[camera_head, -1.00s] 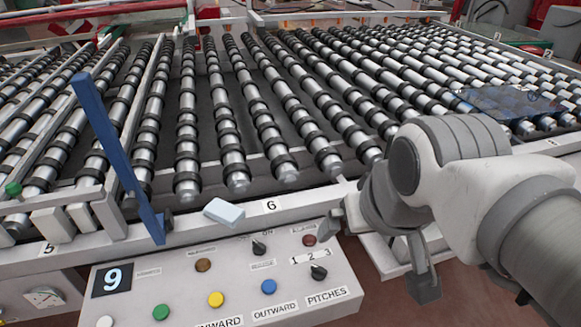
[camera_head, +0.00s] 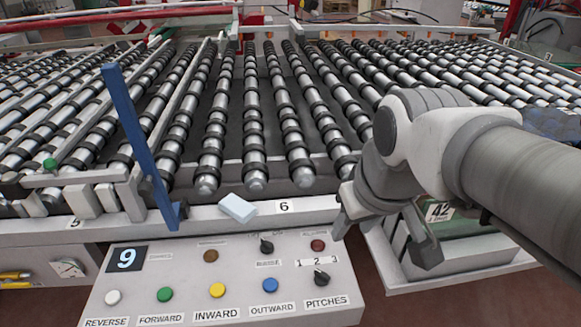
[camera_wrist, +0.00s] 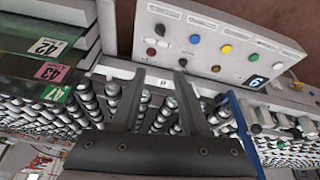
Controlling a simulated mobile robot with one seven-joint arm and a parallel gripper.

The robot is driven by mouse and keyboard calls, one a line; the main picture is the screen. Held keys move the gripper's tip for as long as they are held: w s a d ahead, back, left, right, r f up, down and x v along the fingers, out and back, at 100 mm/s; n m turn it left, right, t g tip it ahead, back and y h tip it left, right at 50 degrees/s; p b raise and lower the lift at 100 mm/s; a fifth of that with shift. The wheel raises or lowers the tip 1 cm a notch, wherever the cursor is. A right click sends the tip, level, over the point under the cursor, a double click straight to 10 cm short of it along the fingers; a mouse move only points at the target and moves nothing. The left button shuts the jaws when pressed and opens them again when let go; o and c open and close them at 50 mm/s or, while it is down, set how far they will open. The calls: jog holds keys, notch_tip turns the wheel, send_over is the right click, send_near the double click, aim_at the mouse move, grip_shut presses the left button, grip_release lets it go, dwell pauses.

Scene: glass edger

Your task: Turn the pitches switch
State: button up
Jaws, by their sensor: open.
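The pitches switch (camera_head: 321,278) is a small black knob at the right end of the grey control panel (camera_head: 180,262), between the numbers 1 2 3 and the PITCHES label. In the wrist view the panel appears upside down, with the pitches switch (camera_wrist: 160,29) near its left end. My gripper (camera_head: 384,238) is open and empty, above and to the right of the switch and apart from it. In the wrist view my gripper (camera_wrist: 160,80) points towards the panel's red-button side, with its fingers spread.
A red button (camera_head: 317,245) and another black knob (camera_head: 266,246) sit near the switch. Coloured buttons line the panel's front. A blue bar (camera_head: 138,140) rises at left. A roller bed (camera_head: 254,150) lies behind, with a pale block (camera_head: 238,208) on its rail.

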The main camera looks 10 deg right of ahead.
aim_at(322, 273)
jog(key=w+f+n+g+b, duration=0.5)
jog(key=w+f+n, duration=0.2)
jog(key=w+f, duration=0.5)
jog(key=f+b, duration=0.1)
jog(key=f, duration=0.4)
jog(key=f+b, duration=0.1)
jog(key=f, duration=0.5)
jog(key=f+b, duration=0.1)
jog(key=f, duration=0.5)
jog(key=shift+w+f, duration=0.25)
jog(key=shift+d, duration=0.1)
grip_shut()
